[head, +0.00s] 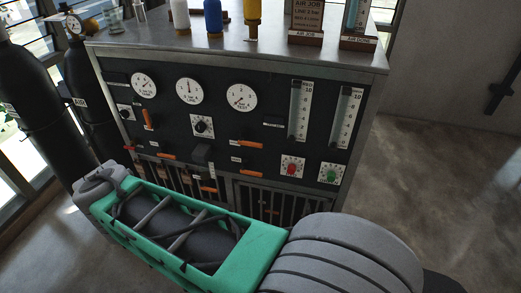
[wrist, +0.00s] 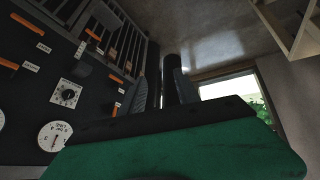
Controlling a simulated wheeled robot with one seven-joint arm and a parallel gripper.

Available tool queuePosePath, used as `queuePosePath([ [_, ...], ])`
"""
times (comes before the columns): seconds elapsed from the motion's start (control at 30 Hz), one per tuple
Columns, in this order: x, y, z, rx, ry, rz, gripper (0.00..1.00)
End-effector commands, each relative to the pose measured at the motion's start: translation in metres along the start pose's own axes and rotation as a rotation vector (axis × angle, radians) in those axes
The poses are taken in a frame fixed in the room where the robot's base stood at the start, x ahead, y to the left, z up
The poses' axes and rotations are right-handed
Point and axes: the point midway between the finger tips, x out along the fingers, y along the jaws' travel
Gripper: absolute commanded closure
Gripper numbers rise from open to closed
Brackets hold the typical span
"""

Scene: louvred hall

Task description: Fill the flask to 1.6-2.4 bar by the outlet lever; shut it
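The dark panel (head: 215,122) of the bench carries several orange-handled levers. One lever (head: 148,118) stands steeply at left; others lie nearly flat, including one (head: 168,156) at lower left and one (head: 250,144) under the right gauge. Which is the outlet lever I cannot tell. The right gauge (head: 241,97) has its needle toward lower left; the middle gauge (head: 189,91) points up. I cannot make out the flask. My gripper (wrist: 160,88) shows in the wrist view, its fingers apart with nothing visibly held, right of the panel's levers (wrist: 93,35). My arm hides it in the head view.
Black gas cylinders (head: 30,100) stand left of the bench. Two flow tubes (head: 299,110), a red knob (head: 292,167) and a green knob (head: 330,173) are at the panel's right. Bottles (head: 213,18) and job signs (head: 306,22) stand on top. The floor at right is clear.

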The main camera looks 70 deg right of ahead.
Motion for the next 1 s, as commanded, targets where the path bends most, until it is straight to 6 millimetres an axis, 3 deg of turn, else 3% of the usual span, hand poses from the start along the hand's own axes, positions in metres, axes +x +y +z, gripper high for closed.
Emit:
queuePosePath([
  [0.03, 0.045, 0.038, 0.011, 0.026, 0.019, 0.106, 0.62],
  [0.13, 0.092, 0.126, 0.023, 0.020, 0.068, 0.353, 0.62],
  [0.2, 0.115, 0.190, 0.043, -0.022, 0.074, 0.543, 0.62],
  [0.3, 0.133, 0.272, 0.084, -0.155, 0.038, 0.821, 0.62],
  [0.4, 0.135, 0.331, 0.126, -0.353, -0.046, 1.066, 0.62],
  [0.5, 0.130, 0.357, 0.149, -0.531, -0.123, 1.207, 0.62],
  [0.57, 0.127, 0.363, 0.153, -0.596, -0.148, 1.247, 0.62],
  [0.73, 0.122, 0.373, 0.149, -0.635, -0.160, 1.270, 0.62],
  [1.0, 0.133, 0.406, 0.141, -0.632, -0.158, 1.267, 0.62],
])
